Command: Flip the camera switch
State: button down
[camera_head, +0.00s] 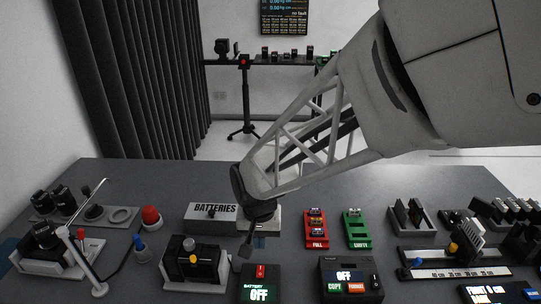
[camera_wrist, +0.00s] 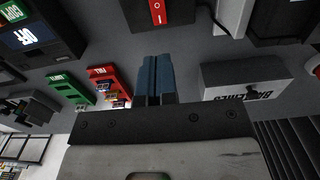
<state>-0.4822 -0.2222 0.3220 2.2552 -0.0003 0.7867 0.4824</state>
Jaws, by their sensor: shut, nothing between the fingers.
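A red rocker switch (camera_head: 260,271) sits on a dark box whose display (camera_head: 259,293) reads "BATTERY OFF", at the front edge of the table. In the wrist view a red rocker switch (camera_wrist: 157,12) with I and O marks shows at the top edge, partly cut off. No switch labelled camera can be made out. My gripper (camera_head: 246,251) is over the table behind and left of the red switch, apart from it. In the wrist view its blue fingers (camera_wrist: 154,72) are together and empty, pointing toward the switch.
A white batteries box (camera_head: 211,219) stands behind and left of my gripper. A red tray (camera_head: 315,230) and a green tray (camera_head: 356,230) lie to the right. A dark box reading "OFF" and "COPY" (camera_head: 349,281) is at the front. A black-and-white device (camera_head: 195,265) stands close left.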

aim_at(261, 266)
notch_tip(261, 266, down, 8)
jog(key=shift+f, duration=0.25)
dwell(0.5)
